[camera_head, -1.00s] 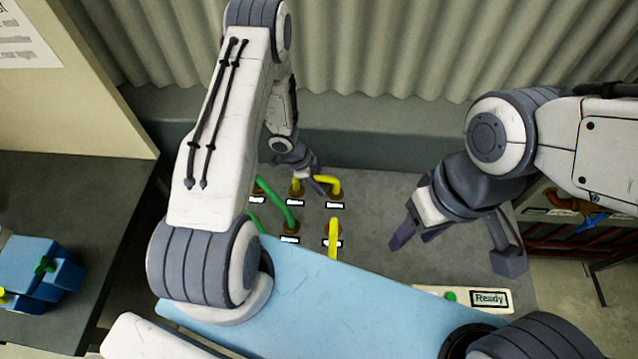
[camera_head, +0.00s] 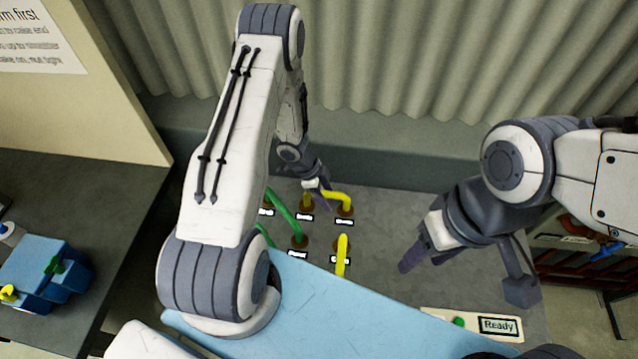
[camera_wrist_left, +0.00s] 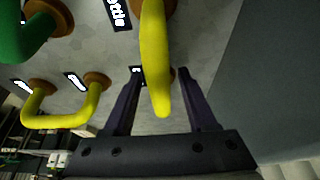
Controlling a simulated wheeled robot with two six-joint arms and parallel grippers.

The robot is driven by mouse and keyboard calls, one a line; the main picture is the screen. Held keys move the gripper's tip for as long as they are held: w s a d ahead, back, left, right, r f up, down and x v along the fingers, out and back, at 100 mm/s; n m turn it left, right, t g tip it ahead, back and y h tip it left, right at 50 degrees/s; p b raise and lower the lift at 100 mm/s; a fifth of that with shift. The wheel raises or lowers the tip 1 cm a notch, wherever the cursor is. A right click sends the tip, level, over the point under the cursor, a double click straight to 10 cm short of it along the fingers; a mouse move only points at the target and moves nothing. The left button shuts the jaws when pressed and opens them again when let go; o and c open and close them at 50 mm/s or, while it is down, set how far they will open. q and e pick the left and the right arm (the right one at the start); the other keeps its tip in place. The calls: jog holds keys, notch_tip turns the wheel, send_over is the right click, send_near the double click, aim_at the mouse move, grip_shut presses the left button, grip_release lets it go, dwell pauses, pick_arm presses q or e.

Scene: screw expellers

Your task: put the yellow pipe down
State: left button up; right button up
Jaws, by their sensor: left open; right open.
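My left gripper (camera_head: 318,193) is over the back of the grey panel, beside a bent yellow pipe (camera_head: 338,197). In the left wrist view a yellow pipe (camera_wrist_left: 155,55) runs between the open fingers of my left gripper (camera_wrist_left: 158,75), with a gap on each side; one end is at a brown socket. Another yellow pipe (camera_wrist_left: 55,122), bent in a U, meets two sockets at left in that view. A further yellow pipe (camera_head: 342,256) stands in the front row, its lower part cut off. My right gripper (camera_head: 425,258) is open and empty over the panel's right side.
Green pipes (camera_head: 286,217) stand left of the yellow ones, among small labels. A "Ready" plate (camera_head: 497,326) with a green button is at the panel's front right. Blue blocks (camera_head: 38,270) lie on the dark table at left. The panel's middle right is clear.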

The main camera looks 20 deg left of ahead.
pick_arm(q)
jog(key=p+v, duration=0.1)
jog(key=v, duration=0.8)
jog(key=shift+a+r, duration=0.1)
jog(key=shift+r, duration=0.05)
jog(key=shift+w+r, duration=0.2)
jog(key=shift+r, duration=0.15)
jog(key=w+d+r+n+t+y, duration=0.2)
jog(key=d+r, duration=0.2)
jog(key=r, duration=0.4)
jog(key=w+d+r+n+t+y, duration=0.2)
jog(key=d+r+y, duration=0.1)
jog(key=r, duration=0.5)
jog(key=s+d+r+n+g, duration=0.1)
jog(key=s+d+r, duration=0.1)
jog(key=s, duration=0.7)
jog(key=s+d+r+n+g+h, duration=0.1)
jog(key=s+d+r+g, duration=0.1)
jog(key=s+d, duration=0.3)
jog(key=s+d+r+n+g, duration=0.1)
jog(key=s+d+r, duration=0.3)
jog(key=s, duration=0.9)
jog(key=shift+r+g+h, duration=0.25)
jog(key=shift+g+h, duration=0.15)
jog(key=shift+g, duration=0.2)
jog(key=shift+d+n, duration=0.1)
jog(key=shift+n, duration=0.2)
